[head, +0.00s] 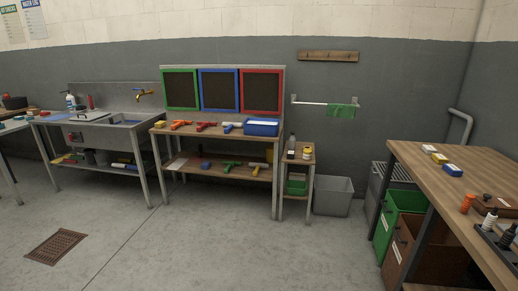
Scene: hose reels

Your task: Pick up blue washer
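I cannot make out a blue washer for certain in the head view. A small blue block with a pale top (453,170) lies on the wooden table at the right. A small blue item (206,165) lies on the lower shelf of the middle workbench, too small to tell its shape. A blue box (262,127) sits on that bench's upper top at its right end. Neither of my grippers shows in the view.
The middle workbench (217,174) holds several coloured nozzle-like items below three framed panels. A steel sink (92,130) stands left. The right table (478,195) has bins beneath it. A grey bin (333,195) stands between. The floor (200,245) in front is clear.

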